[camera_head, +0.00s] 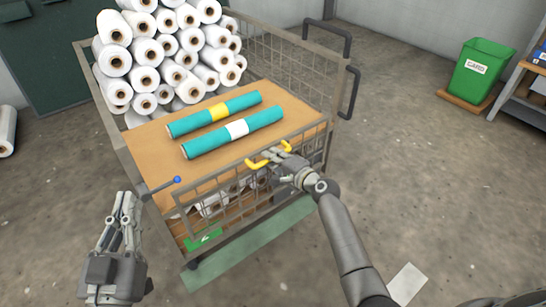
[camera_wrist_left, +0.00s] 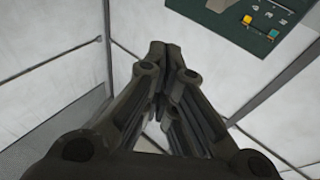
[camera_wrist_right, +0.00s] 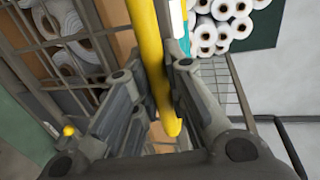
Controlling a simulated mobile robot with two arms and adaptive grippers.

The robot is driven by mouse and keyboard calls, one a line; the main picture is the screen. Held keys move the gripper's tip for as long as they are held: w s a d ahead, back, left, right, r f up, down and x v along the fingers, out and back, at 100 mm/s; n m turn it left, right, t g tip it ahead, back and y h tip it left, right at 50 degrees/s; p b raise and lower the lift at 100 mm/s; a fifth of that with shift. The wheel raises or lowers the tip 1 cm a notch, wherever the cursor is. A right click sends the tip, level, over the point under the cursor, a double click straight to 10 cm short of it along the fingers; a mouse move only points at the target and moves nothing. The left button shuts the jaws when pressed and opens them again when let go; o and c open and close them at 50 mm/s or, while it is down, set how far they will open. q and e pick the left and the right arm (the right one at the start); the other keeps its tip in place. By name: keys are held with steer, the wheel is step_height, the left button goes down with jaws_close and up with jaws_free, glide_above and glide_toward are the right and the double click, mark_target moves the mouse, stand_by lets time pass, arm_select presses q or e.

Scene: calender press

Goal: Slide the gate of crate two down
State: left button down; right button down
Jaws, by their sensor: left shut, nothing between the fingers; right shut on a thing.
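The crate (camera_head: 118,150) is a wire-mesh cart with a wooden board (camera_head: 290,104) across it. Its mesh gate (camera_head: 225,197) is at the front, with a yellow handle (camera_head: 257,164) on its top edge. My right gripper (camera_head: 272,156) is shut on the yellow handle. In the right wrist view the yellow bar (camera_wrist_right: 148,50) runs between the fingers. My left gripper (camera_head: 124,218) is shut and empty, left of the cart and apart from it. Its closed fingers also show in the left wrist view (camera_wrist_left: 160,55). A blue-knobbed lever (camera_head: 177,180) sits at the gate's left end.
Two teal rolls, one with a yellow band (camera_head: 215,113) and one with a white band (camera_head: 235,132), lie on the board. White rolls (camera_head: 165,55) are stacked behind. A green strip (camera_head: 250,245) lies on the floor before the cart. A green bin (camera_head: 483,68) stands far right.

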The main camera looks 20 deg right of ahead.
arm_select(q)
steer(key=shift+s+d+r+t+h, duration=0.15)
steer(key=shift+r+t, duration=0.1)
steer(key=shift+r, duration=0.15)
steer(key=shift+s+a+r+t+h, duration=0.1)
steer(key=shift+r+t, duration=0.1)
steer(key=shift+r, duration=0.25)
steer(key=shift+s+d+r+t+h, duration=0.15)
steer(key=shift+r+t, duration=0.1)
steer(key=shift+r, duration=0.15)
arm_select(e)
steer(key=shift+f, duration=0.45)
arm_select(q)
steer(key=shift+a, duration=0.1)
arm_select(e)
steer(key=c, duration=1.5)
jaws_free()
steer(key=shift+o, duration=0.2)
steer(key=shift+r, duration=0.1)
steer(key=v, duration=1.2)
